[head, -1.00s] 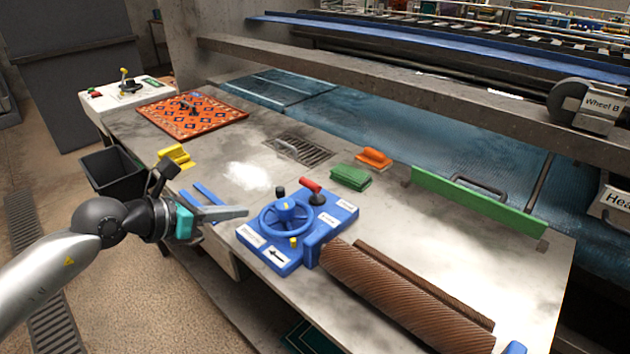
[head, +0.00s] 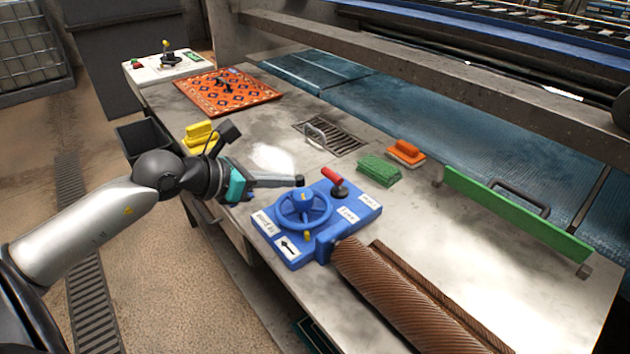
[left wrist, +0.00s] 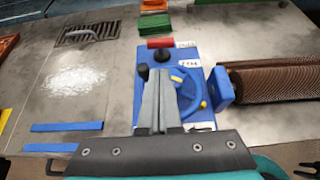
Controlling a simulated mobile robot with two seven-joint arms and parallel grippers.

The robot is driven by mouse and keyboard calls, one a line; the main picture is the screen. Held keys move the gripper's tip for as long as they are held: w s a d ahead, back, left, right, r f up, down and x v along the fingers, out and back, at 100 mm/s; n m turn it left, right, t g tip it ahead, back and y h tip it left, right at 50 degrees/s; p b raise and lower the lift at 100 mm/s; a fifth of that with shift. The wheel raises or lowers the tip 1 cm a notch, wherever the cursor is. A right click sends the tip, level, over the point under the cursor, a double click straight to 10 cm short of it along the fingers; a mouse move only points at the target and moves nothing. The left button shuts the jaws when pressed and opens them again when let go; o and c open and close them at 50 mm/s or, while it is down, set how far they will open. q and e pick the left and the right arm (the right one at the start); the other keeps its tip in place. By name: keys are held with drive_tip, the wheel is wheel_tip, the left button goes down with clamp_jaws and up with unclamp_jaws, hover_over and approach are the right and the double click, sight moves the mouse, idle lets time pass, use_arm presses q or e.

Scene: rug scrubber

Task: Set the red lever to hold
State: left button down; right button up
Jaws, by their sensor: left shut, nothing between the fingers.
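The red lever (head: 332,177) has a red grip on a dark round base and stands on the blue control box (head: 368,207), behind the blue handwheel (head: 304,210). White labels lie on the box near the lever; their words are too small to read surely. The lever also shows in the left wrist view (left wrist: 160,43), beyond my fingertips. My left gripper (head: 299,181) is shut and empty, its tips at the handwheel's far left edge, near a black knob and short of the lever. Whether it touches the knob or wheel I cannot tell.
Brown ribbed rollers (head: 400,290) lie right of the box. A green brush (head: 379,169) and an orange brush (head: 405,152) lie behind it. A drain grate (head: 340,140) and yellow brush (head: 200,133) are further left.

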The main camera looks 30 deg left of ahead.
sight(295, 191)
use_arm(q)
drive_tip(key=x, duration=0.3)
drive_tip(key=shift+w+b, duration=0.3)
drive_tip(key=shift+b+x, duration=0.4)
drive_tip(key=shift+x, duration=2.45)
use_arm(e)
drive_tip(key=shift+w+d+f, duration=0.35)
drive_tip(key=shift+d+f, duration=0.05)
drive_tip(key=shift+f, duration=0.3)
drive_tip(key=shift+r, duration=0.1)
use_arm(q)
drive_tip(key=shift+w+d+r+g+p, duration=0.1)
drive_tip(key=shift+r+g+p, duration=0.15)
drive_tip(key=shift+p, duration=0.6)
use_arm(e)
drive_tip(key=shift+r, duration=0.7)
use_arm(q)
drive_tip(key=shift+y, duration=0.3)
use_arm(e)
drive_tip(key=shift+r, duration=0.1)
